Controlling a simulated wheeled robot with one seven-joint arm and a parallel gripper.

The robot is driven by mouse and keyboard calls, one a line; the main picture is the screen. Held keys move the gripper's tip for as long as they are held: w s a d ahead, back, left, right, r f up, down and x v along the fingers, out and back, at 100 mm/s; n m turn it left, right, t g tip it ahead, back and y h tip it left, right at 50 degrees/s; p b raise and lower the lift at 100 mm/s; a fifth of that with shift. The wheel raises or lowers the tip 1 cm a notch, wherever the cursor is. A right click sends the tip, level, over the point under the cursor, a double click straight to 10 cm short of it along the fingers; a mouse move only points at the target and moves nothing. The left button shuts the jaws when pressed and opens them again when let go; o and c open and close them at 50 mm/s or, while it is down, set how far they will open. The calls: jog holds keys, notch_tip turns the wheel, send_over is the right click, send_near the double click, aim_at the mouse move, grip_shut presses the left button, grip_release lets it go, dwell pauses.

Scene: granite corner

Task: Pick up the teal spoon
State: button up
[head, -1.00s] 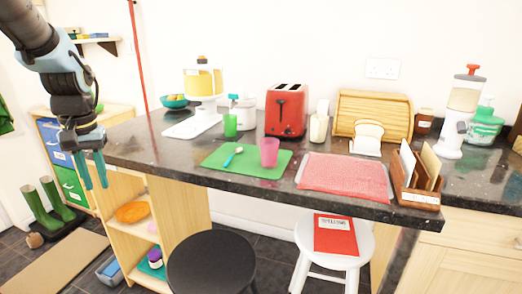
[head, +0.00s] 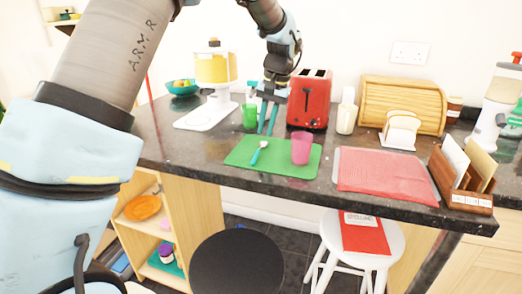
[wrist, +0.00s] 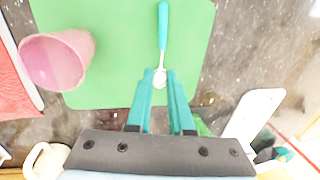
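The teal spoon (head: 256,154) has a teal handle and a pale bowl. It lies on the green mat (head: 240,160) on the dark counter, left of the pink cup (head: 301,147). My gripper (head: 267,131) points down near the mat's far edge, just beyond the spoon's bowl. In the wrist view my gripper (wrist: 160,75) has its two teal fingers apart and empty. The spoon (wrist: 163,28) runs away from the fingertips there, its bowl showing between them. The exact height of the fingertips over the mat is hard to tell.
A green cup (head: 250,115) stands left of my gripper and a red toaster (head: 310,100) right of it. A white board (head: 206,115) lies at the back left. A red mat (head: 385,172) and a letter rack (head: 462,180) are to the right.

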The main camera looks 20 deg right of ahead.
aim_at(262, 152)
jog(key=shift+w+a+f+p, duration=0.15)
jog(key=shift+f+p, duration=0.2)
jog(key=shift+f, duration=0.55)
jog(key=shift+w+a+f+p, duration=0.2)
jog(key=shift+f+p, duration=0.1)
jog(key=shift+f, duration=0.65)
jog(key=shift+w+a+f+p, duration=0.15)
jog(key=shift+f+p, duration=0.2)
jog(key=shift+f, duration=0.55)
grip_shut()
